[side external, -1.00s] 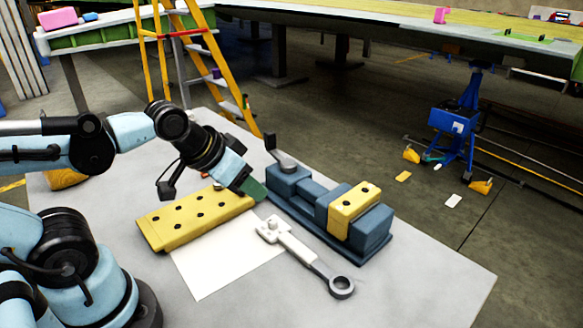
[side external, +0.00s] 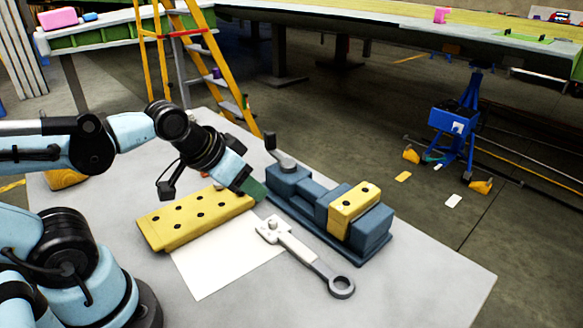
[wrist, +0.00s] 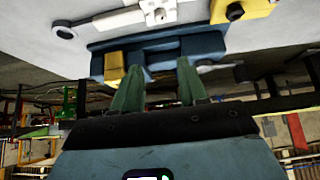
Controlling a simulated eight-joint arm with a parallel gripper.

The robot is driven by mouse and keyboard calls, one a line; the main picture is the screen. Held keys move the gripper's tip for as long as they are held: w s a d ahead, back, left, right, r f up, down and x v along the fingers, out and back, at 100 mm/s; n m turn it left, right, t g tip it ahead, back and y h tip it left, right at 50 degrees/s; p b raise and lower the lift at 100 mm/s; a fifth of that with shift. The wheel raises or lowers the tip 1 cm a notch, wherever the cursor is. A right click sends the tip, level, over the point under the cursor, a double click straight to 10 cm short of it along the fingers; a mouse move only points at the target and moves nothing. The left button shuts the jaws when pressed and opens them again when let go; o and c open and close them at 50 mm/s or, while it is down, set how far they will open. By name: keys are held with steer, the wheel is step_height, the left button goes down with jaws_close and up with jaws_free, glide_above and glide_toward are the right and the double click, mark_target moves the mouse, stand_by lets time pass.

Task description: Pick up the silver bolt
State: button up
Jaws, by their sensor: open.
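A small pale silver piece, seemingly the bolt (side external: 272,223), shows at the light jaw end of a wrench (side external: 307,257) on the table; I cannot tell whether it rests on the wrench or beside it. It also appears at the top of the wrist view (wrist: 160,14). My gripper (side external: 252,190) hangs tilted above the table, between the yellow drilled plate and the blue vise, behind and to the left of the bolt. Its two green fingers (wrist: 160,75) are apart and empty in the wrist view.
The yellow drilled plate (side external: 190,218) lies left of the wrench. The blue vise (side external: 368,232) with a yellow block (side external: 354,209) stands to the right. A white sheet (side external: 215,268) lies in front. The table's front right (side external: 430,290) is clear.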

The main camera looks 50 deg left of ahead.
steer(key=shift+o, duration=1.4)
steer(key=r+n+g, duration=0.2)
steer(key=n+g, duration=0.1)
steer(key=g, duration=0.4)
glide_above(220, 189)
steer(key=shift+w+a+f, duration=0.1)
steer(key=shift+a+f, duration=0.1)
steer(key=shift+f, duration=1.85)
steer(key=shift+w+a+f, duration=0.1)
steer(key=shift+a+f, duration=0.1)
steer(key=shift+f, duration=1.9)
steer(key=shift+w+a+f, duration=0.1)
steer(key=shift+a+f, duration=0.1)
steer(key=shift+f, duration=1.85)
jaws_close()
